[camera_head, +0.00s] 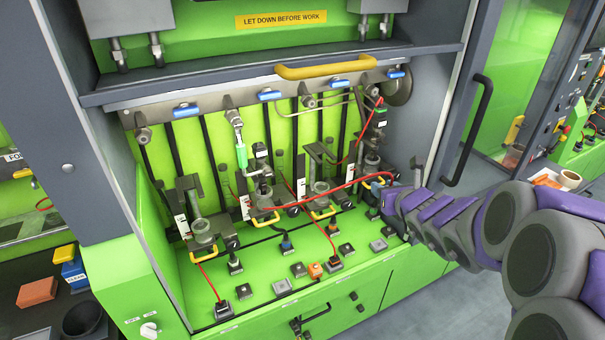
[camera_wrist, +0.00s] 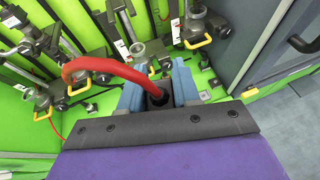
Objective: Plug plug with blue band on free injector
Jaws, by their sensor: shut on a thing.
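My gripper (camera_wrist: 157,92) has blue fingers shut on a dark plug (camera_wrist: 156,98) with a thick red cable (camera_wrist: 95,64). Its band colour cannot be made out. In the head view my gripper (camera_head: 378,196) is at the right end of the bench, close to the rightmost injector; its fingertips are small and partly hidden. The red cable (camera_head: 345,184) runs left from it across the injectors. Several injectors with yellow handles stand in a row: leftmost (camera_head: 203,232), second (camera_head: 263,200), third (camera_head: 319,193) and rightmost (camera_head: 371,163). I cannot tell which is free.
A green control shelf with several sockets and plugs (camera_head: 286,243) lies in front of the injectors. Other red wires (camera_head: 209,283) cross it. A yellow bar handle (camera_head: 325,66) and grey frame edge are above. The cabinet wall (camera_wrist: 231,41) is close on the right.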

